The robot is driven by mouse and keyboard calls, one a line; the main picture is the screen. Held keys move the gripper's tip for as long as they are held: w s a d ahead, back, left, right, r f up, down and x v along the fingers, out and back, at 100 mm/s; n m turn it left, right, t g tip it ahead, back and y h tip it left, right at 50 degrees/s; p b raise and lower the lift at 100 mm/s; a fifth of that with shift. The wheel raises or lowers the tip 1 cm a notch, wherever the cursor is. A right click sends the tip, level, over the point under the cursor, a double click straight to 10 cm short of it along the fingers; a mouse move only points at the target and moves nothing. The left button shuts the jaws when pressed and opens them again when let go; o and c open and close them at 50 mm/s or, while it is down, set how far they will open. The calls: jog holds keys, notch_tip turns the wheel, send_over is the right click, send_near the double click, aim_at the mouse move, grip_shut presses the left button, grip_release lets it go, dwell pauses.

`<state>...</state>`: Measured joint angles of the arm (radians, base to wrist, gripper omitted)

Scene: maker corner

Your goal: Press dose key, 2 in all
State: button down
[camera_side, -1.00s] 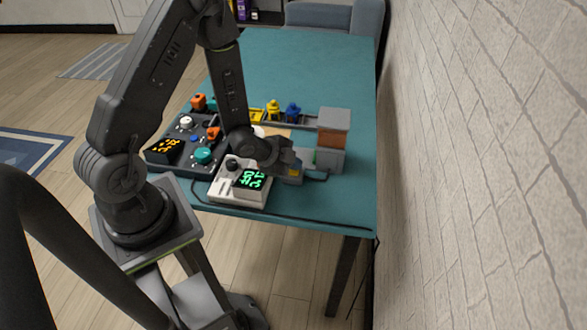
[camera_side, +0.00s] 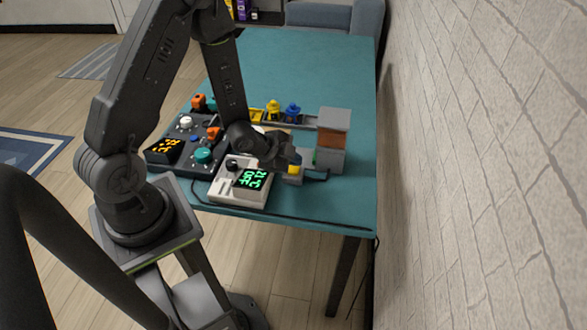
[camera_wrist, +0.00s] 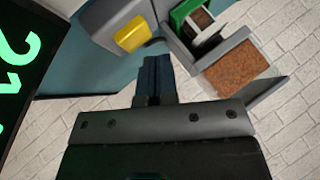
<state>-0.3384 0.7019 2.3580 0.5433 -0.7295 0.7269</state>
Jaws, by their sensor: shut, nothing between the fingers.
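The yellow dose key (camera_side: 294,169) sits on a small grey box beside the dispenser. In the wrist view the yellow key (camera_wrist: 133,34) is fully visible, up and left of my fingertips. My gripper (camera_side: 294,159) is shut and empty, just above the key in the side view. In the wrist view its dark fingers (camera_wrist: 154,64) are together and look apart from the key. The dispenser (camera_side: 333,138) is a grey stand with an orange-brown section. The wrist view shows brown granules (camera_wrist: 235,76) in its grey hopper and a green part next to it.
A dark control panel (camera_side: 183,150) with knobs is further left. Yellow and blue pieces stand in a rack behind. A cable runs along the table's front; the far table is clear.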

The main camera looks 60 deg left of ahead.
jog(key=shift+r, duration=2.5)
jog(key=shift+r, duration=0.2)
notch_tip(320, 180, up, 6)
jog(key=n+y, duration=0.2)
send_over(294, 171)
jog(key=s+r+n+g+y, duration=0.1)
jog(key=s+r+n, duration=0.3)
jog(key=r, duration=0.4)
jog(key=s+d+r+n+g, duration=0.1)
jog(key=s+d+r+n, duration=0.1)
jog(key=s, duration=0.4)
jog(key=s+d+r+n+g+h, duration=0.1)
jog(key=s+d+r+n, duration=0.1)
jog(key=s+d+r, duration=0.3)
notch_tip(294, 171, up, 2)
jog(key=s, duration=0.2)
jog(key=shift+s+d+n+h, duration=0.2)
jog(key=shift+s+n+h, duration=0.1)
jog(key=shift+n, duration=0.1)
